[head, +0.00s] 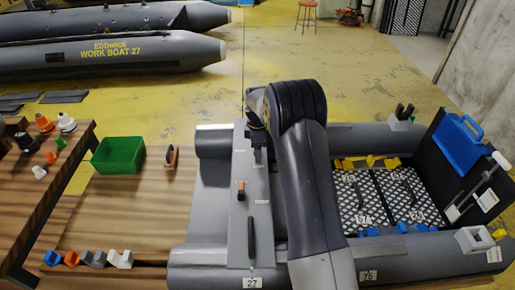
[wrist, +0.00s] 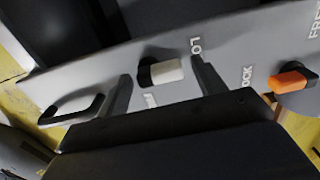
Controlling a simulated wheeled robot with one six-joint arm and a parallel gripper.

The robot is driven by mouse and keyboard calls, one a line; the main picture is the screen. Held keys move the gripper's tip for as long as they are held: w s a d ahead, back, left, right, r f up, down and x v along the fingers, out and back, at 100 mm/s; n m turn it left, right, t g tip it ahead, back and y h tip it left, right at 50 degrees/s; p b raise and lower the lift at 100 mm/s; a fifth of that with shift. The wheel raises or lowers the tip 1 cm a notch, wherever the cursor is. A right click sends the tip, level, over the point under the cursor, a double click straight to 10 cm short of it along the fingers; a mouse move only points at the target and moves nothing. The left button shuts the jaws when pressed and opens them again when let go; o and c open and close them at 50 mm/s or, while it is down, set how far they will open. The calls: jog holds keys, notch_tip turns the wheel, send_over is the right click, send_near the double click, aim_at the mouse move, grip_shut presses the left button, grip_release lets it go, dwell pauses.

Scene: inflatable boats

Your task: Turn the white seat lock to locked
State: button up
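The white seat lock (wrist: 168,71) is a short white knob on a dark round base, set on a grey panel (wrist: 225,45) in the wrist view. It lies nearly level in that picture. My gripper (wrist: 161,69) is open, with one dark finger to the left of the knob and one to the right. Gaps show on both sides, and I cannot tell how deep the fingers reach. Lettering beside the knob is partly hidden by my fingers. In the head view my arm covers the gripper, and I cannot make out the white lock.
An orange knob (wrist: 292,81) sits on the same panel to the right; it also shows in the head view (head: 241,190). A black handle (wrist: 72,110) is to the left. A green bin (head: 118,154) stands on the wooden table (head: 120,210). A blue case (head: 458,143) is at right.

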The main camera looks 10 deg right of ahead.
notch_tip(320, 180, up, 11)
jog(key=shift+b, duration=0.35)
dwell(0.3)
jog(key=shift+f, duration=0.2)
notch_tip(320, 180, down, 11)
jog(key=shift+r+p, duration=0.15)
jog(key=shift+p, duration=0.2)
jog(key=shift+r, duration=0.15)
dwell(0.3)
